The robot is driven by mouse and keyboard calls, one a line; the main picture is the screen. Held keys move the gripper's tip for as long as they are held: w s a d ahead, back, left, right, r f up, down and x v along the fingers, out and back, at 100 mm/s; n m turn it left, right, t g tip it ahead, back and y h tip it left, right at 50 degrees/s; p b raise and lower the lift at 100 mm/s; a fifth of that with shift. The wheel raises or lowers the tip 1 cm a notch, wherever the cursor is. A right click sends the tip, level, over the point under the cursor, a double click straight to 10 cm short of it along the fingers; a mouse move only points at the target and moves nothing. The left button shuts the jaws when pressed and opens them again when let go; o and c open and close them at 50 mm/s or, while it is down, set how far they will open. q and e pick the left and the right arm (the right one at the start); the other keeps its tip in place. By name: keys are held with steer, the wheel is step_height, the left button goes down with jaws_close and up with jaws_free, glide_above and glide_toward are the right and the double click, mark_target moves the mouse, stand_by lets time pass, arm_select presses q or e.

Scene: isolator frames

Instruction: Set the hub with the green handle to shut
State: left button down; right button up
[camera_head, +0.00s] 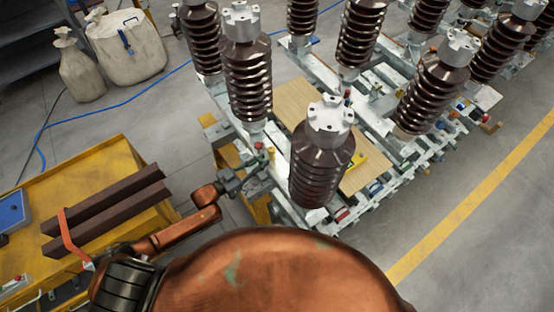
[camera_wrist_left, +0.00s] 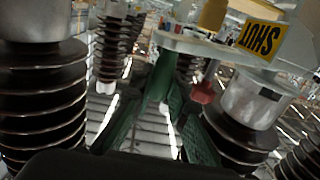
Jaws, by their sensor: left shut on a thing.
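My left gripper (camera_head: 232,180) reaches the near left corner of the isolator frame in the head view. In the left wrist view its green-tinted fingers (camera_wrist_left: 160,100) converge on a narrow green piece (camera_wrist_left: 161,76), which seems to be the green handle; the fingers hide much of it. A pale plate above bears a yellow sign (camera_wrist_left: 262,38) with SHUT upside down in black. A red knob (camera_wrist_left: 203,92) hangs right of the fingers. The hub's exact setting cannot be told. My right gripper is not in view.
Brown ribbed insulators (camera_head: 320,170) stand close to the gripper, and others flank it in the wrist view (camera_wrist_left: 42,95). A yellow cart (camera_head: 110,155) with dark bars stands at left. White sacks (camera_head: 125,48) and a blue hose lie behind. Grey floor is clear at right.

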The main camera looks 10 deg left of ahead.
arm_select(q)
steer(key=s+a, duration=0.1)
steer(key=a, duration=0.8)
steer(key=shift+s+b, duration=0.2)
steer(key=shift+b, duration=0.2)
steer(key=shift+w+r, duration=0.1)
steer(key=shift+r, duration=0.05)
steer(key=c, duration=1.9)
jaws_free()
steer(key=shift+d, duration=0.1)
steer(key=shift+d, duration=0.1)
steer(key=v, duration=1.2)
